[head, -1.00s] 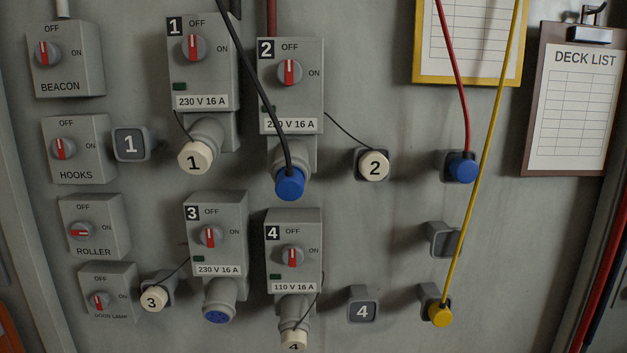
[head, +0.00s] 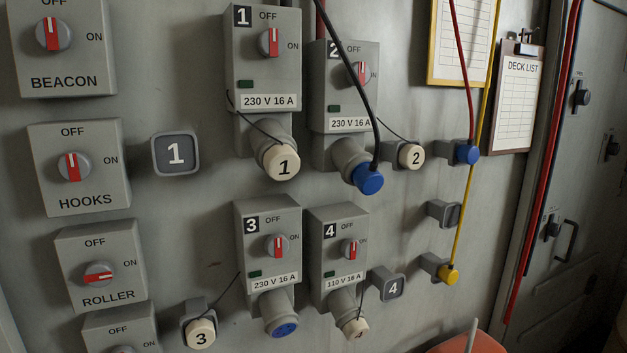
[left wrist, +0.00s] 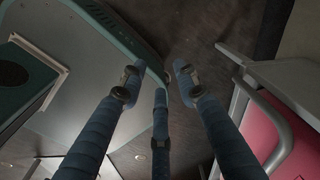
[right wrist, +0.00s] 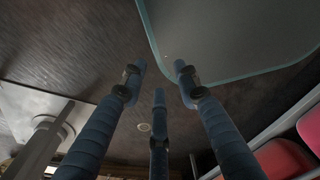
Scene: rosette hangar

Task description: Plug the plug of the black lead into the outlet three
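The black lead (head: 345,62) hangs down to its blue plug (head: 369,179), which sits in the socket of outlet two (head: 345,85). Outlet three (head: 268,240) is at the lower middle; its switch is upright, and its blue pin-holed socket (head: 283,327) is open and empty. Its cream cap marked 3 (head: 201,333) is parked on a holder to the left, on a thin cord. My left gripper (left wrist: 157,72) is open and empty in the left wrist view. My right gripper (right wrist: 159,72) is open and empty in the right wrist view. Neither gripper shows in the head view.
Outlet one (head: 262,60) and outlet four (head: 338,248) have caps on their sockets. A red lead's blue plug (head: 467,153) and a yellow lead's plug (head: 448,274) sit in holders at right, with an empty holder (head: 444,214) between.

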